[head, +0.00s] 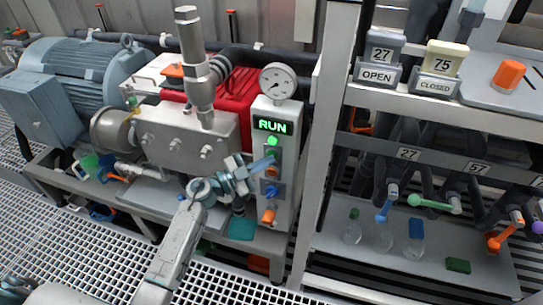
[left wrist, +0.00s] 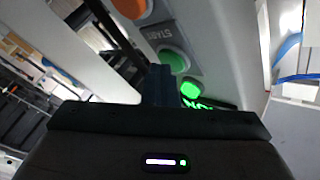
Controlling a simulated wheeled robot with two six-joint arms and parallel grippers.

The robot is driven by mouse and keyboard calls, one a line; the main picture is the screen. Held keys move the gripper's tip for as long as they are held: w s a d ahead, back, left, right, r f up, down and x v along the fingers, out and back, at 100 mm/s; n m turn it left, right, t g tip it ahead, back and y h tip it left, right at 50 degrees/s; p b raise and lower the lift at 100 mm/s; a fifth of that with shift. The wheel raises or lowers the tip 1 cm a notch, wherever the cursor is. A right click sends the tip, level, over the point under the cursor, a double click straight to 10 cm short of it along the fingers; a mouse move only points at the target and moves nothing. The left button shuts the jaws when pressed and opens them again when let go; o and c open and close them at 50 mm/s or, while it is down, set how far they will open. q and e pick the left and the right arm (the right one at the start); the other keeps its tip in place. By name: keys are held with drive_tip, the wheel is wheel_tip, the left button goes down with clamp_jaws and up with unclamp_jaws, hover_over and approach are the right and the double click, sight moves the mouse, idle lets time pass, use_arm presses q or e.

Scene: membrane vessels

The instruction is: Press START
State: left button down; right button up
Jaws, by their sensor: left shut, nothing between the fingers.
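The control box (head: 284,180) stands upright, with a lit green RUN display (head: 272,126) and a lit green lamp (head: 273,141) below it. My left gripper (head: 268,163) is shut and empty, its tips at the upper buttons of the box. In the head view the tips cover much of the START button. In the left wrist view the green START button (left wrist: 173,61) shows just beyond the dark fingers (left wrist: 158,84), under its START label. I cannot tell whether the tips touch it. My right gripper is out of view.
An orange button (head: 271,172), a blue knob (head: 271,190) and an orange knob (head: 268,216) sit lower on the box. A gauge (head: 278,81) tops it. A white post (head: 318,140) stands close on the right. A metal pump block (head: 190,140) is on the left.

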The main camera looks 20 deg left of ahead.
use_arm(q)
drive_tip(key=shift+s, duration=0.1)
drive_tip(key=shift+s+p, duration=0.65)
drive_tip(key=shift+s, duration=0.05)
drive_tip(key=s+p, duration=0.2)
drive_tip(key=s, duration=0.3)
drive_tip(key=shift+a+p, duration=0.1)
drive_tip(key=shift+p, duration=0.2)
idle(0.6)
